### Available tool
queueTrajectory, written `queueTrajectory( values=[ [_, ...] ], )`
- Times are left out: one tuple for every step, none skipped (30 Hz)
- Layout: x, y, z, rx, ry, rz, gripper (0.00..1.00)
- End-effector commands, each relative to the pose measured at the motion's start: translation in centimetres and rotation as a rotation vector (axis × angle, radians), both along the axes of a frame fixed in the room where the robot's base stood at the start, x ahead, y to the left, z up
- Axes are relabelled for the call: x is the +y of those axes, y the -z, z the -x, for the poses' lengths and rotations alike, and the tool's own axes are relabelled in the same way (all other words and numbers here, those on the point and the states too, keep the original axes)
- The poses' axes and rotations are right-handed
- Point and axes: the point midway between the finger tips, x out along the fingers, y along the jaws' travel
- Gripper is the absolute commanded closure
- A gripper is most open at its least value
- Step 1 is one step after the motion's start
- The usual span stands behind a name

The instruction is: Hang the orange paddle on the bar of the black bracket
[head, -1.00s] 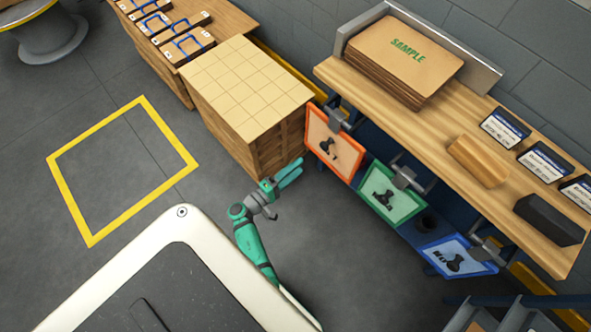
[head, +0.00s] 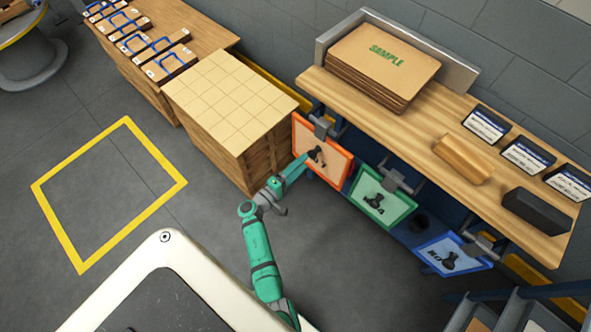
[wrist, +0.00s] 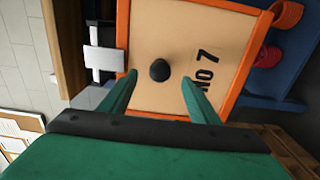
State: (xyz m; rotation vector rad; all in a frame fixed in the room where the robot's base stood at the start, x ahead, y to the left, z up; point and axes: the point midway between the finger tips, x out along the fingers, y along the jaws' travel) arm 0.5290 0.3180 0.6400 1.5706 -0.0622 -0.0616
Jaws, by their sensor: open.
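The orange-framed paddle (head: 335,165) has a tan face and a black knob (head: 317,156). It hangs at the bench front below a grey clip (head: 321,125). In the wrist view, the paddle (wrist: 201,18) is close ahead, with "NO 7" on its face and the knob (wrist: 159,70) standing out. My gripper (head: 303,160) is at the paddle. In the wrist view, my gripper (wrist: 158,83) is open and empty, its green fingers either side of the knob; I cannot tell how far off the knob is. I cannot pick out a black bracket with certainty.
A green-framed paddle (head: 371,206) and a blue-framed paddle (head: 433,264) hang farther right under the wooden bench (head: 400,121). A tile-topped wooden block (head: 228,95) stands left of the orange paddle. The floor with the yellow square (head: 75,262) is clear.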

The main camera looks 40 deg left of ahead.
Motion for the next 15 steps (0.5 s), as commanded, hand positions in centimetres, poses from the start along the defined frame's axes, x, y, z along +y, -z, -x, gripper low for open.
queueTrajectory(
  values=[
    [-0.1, 0.0, -0.5, 0.000, 0.002, 0.000, 0.44],
    [-0.1, 0.0, -0.7, 0.000, 0.001, 0.000, 0.44],
    [-0.1, 0.0, -1.1, 0.000, 0.000, 0.001, 0.44],
    [-0.1, 0.0, -1.3, 0.000, 0.001, 0.001, 0.44],
    [-0.2, 0.0, -1.6, 0.000, 0.001, 0.001, 0.44],
    [-0.2, 0.0, -1.9, 0.000, 0.002, 0.001, 0.44],
    [-0.2, 0.0, -2.2, 0.000, 0.002, 0.001, 0.44],
    [-0.2, 0.0, -2.4, 0.000, 0.001, 0.001, 0.44],
    [-0.2, 0.0, -2.7, 0.000, 0.000, 0.001, 0.44],
    [-0.2, 0.0, -3.0, 0.000, 0.001, 0.001, 0.44],
    [-0.3, 0.0, -3.2, 0.000, 0.001, 0.000, 0.44],
    [-0.3, 0.0, -3.5, -0.001, 0.001, 0.000, 0.44],
    [-0.3, 0.0, -3.7, -0.001, 0.001, 0.000, 0.44],
    [-0.3, 0.0, -3.8, -0.001, 0.001, 0.001, 0.44],
    [-0.3, 0.0, -4.0, 0.000, 0.000, 0.001, 0.44]
  ],
)
